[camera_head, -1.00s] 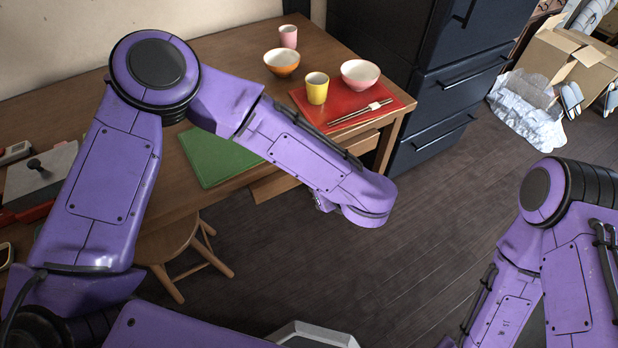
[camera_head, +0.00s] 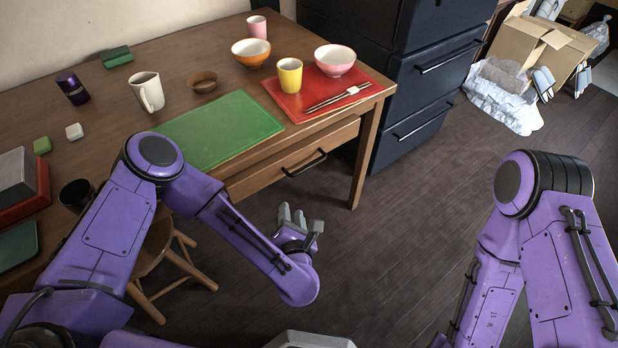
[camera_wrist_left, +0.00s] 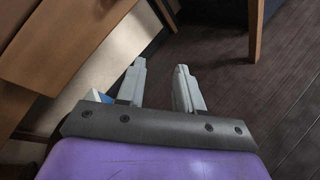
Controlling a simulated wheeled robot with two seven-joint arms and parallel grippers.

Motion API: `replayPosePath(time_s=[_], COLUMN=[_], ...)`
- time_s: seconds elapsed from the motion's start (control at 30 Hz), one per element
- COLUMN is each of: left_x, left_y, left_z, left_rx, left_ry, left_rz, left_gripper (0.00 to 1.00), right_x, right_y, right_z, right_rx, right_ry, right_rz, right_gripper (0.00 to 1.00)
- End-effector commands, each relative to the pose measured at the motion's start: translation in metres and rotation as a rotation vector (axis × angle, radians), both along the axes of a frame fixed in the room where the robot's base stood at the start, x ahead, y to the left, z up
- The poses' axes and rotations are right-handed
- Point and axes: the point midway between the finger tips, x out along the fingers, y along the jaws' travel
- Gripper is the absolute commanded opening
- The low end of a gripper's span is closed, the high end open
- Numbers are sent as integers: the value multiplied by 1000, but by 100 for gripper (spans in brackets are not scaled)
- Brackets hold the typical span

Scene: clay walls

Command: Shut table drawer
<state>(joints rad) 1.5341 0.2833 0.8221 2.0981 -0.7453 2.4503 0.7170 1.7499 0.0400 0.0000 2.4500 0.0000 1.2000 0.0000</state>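The table drawer (camera_head: 270,178) has a brown wooden front below the table top, with a dark bar handle (camera_head: 305,163). My left gripper (camera_head: 300,219) is in front of and below the drawer, apart from the handle. In the left wrist view its two grey fingers (camera_wrist_left: 158,78) are spread with nothing between them. A wooden panel (camera_wrist_left: 65,40) shows at upper left there. My right arm shows at the right, but its gripper is out of view.
The table (camera_head: 190,45) holds a green mat (camera_head: 218,130), a red mat (camera_head: 350,103) with tableware, and a white mug (camera_head: 147,92). A stool (camera_head: 155,250) stands by my left arm. A dark cabinet (camera_head: 420,90) stands right of the table. The floor before the drawer is clear.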

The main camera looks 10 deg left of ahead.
Motion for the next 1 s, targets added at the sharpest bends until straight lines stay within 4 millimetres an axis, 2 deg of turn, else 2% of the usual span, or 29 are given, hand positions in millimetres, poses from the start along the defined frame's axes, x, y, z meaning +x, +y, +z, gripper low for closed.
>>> replayPosePath(time_s=[0.07, 0.2, 0.3, 0.43, 0.53, 0.67, 0.87, 1.0], left_x=[-6, -13, -17, -17, -16, -11, 10, 28], left_y=[-4, -18, -28, -29, -29, -33, -31, -28], left_z=[-1, 31, 50, 56, 56, 58, 66, 63], left_rx=[183, 530, 738, 936, 1007, 1017, 1023, 1017], left_ry=[-66, -226, -303, -295, -277, -275, -285, -276], left_rz=[-136, -303, -344, -345, -348, -362, -350, -339], left_gripper=[36, 36, 36, 36, 36, 36, 36, 36], right_x=[0, 0, 0, 0, 0, 0, 0, 0], right_y=[0, 0, 0, 0, 0, 0, 0, 0], right_z=[-7, -7, -7, -7, -5, 2, 16, 13], right_rx=[0, 0, 0, 0, 0, 0, 0, 0], right_ry=[0, 0, 0, 0, 0, 0, 0, 0], right_rz=[0, 0, 0, 0, 0, 0, 0, 0], right_gripper=[43, 43, 43, 43, 43, 43, 43, 43])
